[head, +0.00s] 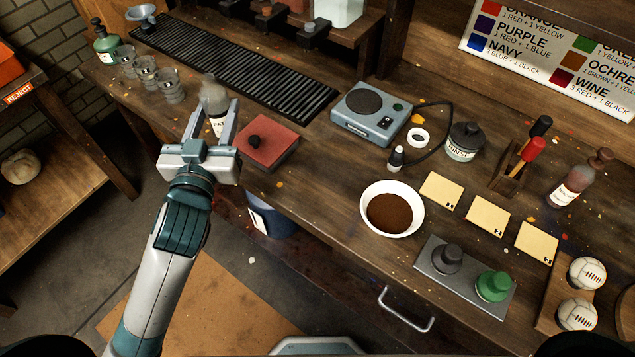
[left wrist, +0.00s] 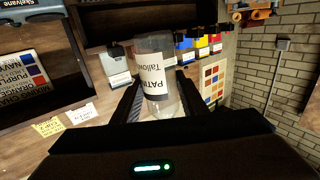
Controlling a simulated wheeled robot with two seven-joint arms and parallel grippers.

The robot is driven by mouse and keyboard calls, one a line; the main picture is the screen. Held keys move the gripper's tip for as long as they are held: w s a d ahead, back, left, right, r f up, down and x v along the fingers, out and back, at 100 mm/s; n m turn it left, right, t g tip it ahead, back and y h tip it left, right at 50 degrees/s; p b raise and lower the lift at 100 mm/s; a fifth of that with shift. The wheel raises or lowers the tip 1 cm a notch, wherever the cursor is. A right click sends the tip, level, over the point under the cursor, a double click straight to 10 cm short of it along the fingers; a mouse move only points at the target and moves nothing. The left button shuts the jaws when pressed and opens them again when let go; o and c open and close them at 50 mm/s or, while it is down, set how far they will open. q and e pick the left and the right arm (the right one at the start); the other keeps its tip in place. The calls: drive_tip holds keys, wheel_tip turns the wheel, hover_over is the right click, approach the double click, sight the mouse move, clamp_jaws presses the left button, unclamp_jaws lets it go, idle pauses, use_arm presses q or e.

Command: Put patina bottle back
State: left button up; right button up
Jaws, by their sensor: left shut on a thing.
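The patina bottle (head: 212,95) is a clear, greyish bottle with a white label, at the left part of the workbench in the head view. My left gripper (head: 214,112) is shut on it, one finger on each side. My right gripper is not in view.
A red block with a black knob (head: 267,142) lies just right of the gripper. Small glass jars (head: 146,70) and a green bottle (head: 106,42) stand at the left. A black ribbed mat (head: 235,70) lies behind. A blue-grey device (head: 370,112) and white bowl (head: 372,190) are further right.

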use_arm(q)
drive_tip(key=s+d+r+m+g+h+b, duration=0.1)
drive_tip(key=s+d+m+g+h+b, duration=0.1)
drive_tip(key=d+m+h, duration=0.45)
drive_tip(key=s+d+r+m+g+h+b, duration=0.15)
drive_tip(key=d+h, duration=0.25)
drive_tip(key=d, duration=0.5)
drive_tip(key=s+d+f+m+g+h+b, duration=0.4)
drive_tip(key=s+g, duration=0.4)
drive_tip(key=s, duration=0.2)
drive_tip(key=d+m+h+b, duration=0.1)
drive_tip(key=d, duration=0.1)
drive_tip(key=shift+s+d+f, duration=0.2)
drive_tip(key=shift+d+f, duration=0.1)
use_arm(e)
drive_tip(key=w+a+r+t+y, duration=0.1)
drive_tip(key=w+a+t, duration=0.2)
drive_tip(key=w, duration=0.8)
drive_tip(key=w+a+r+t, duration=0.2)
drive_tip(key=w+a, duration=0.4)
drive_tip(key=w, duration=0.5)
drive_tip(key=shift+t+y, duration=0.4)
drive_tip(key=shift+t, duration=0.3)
